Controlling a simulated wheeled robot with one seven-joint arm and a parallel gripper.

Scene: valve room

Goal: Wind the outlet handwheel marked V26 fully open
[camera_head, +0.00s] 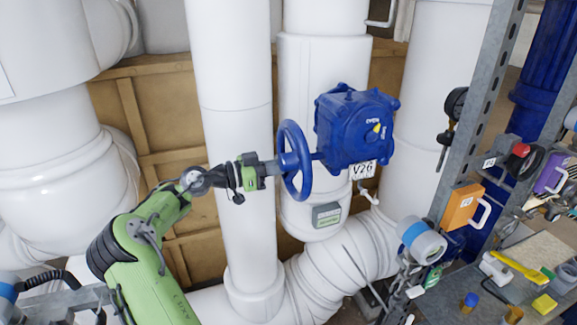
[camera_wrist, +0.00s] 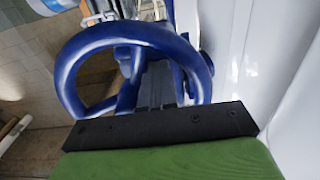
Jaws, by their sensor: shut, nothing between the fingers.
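The blue handwheel (camera_head: 294,160) stands on edge on the left side of a blue gearbox (camera_head: 355,128). A white tag reading V26 (camera_head: 363,170) hangs under the gearbox. A yellow pointer mark shows on the gearbox face, too small to read. My gripper (camera_head: 270,167) is at the wheel's left side, level with its hub. In the wrist view the wheel's rim (camera_wrist: 130,32) arches beyond the dark gripper (camera_wrist: 155,88), whose fingers reach toward the hub and spokes. The fingers are shut and empty. Whether they touch a spoke or the hub cannot be told.
White pipes (camera_head: 230,110) stand behind and beside the wheel. A grey steel post (camera_head: 480,110) rises at right. A workbench (camera_head: 535,260) with tools and an orange box (camera_head: 462,207) is at lower right.

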